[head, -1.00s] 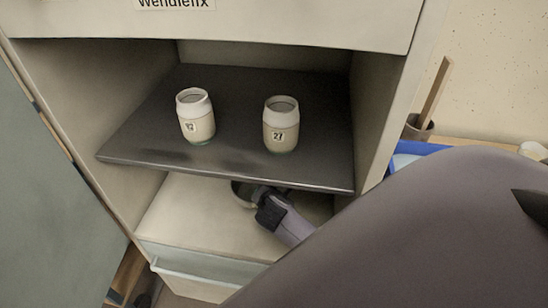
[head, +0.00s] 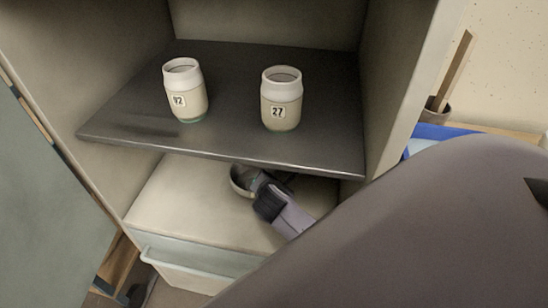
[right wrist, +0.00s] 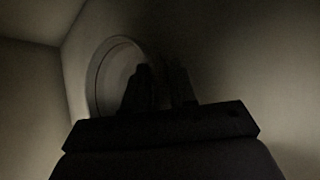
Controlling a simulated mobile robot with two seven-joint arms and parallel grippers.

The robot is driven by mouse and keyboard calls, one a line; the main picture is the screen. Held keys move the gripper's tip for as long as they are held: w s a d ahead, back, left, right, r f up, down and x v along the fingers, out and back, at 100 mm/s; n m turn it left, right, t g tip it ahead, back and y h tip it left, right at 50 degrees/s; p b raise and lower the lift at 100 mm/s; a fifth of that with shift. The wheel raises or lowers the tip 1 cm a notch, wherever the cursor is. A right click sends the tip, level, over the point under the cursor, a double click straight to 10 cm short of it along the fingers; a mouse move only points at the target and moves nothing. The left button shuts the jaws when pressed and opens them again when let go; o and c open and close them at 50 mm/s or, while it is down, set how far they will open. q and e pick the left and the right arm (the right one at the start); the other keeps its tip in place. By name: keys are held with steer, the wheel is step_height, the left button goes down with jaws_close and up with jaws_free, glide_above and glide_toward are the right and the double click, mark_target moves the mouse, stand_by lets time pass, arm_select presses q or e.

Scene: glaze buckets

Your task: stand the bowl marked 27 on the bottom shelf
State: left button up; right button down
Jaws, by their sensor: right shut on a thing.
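A bowl (head: 237,185) is in the lower compartment, on or just above its pale floor, partly hidden behind my right gripper (head: 254,179). The gripper is shut on the bowl's near right side. No number shows on the bowl. I cannot tell whether the bowl touches the floor. The bottom shelf (head: 180,205) is the pale surface below the dark shelf. My left gripper is not in view.
A dark shelf (head: 130,120) hangs over the bowl. On it stand a jar marked 27 (head: 281,100) and another jar (head: 185,95) with a label. Cabinet walls close in both sides. The left part of the bottom shelf is bare. A drawer (head: 190,262) sits below.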

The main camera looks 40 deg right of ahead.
steer(key=shift+r, duration=0.2)
steer(key=shift+f, duration=0.15)
steer(key=c, duration=0.9)
jaws_free()
steer(key=shift+f, duration=0.1)
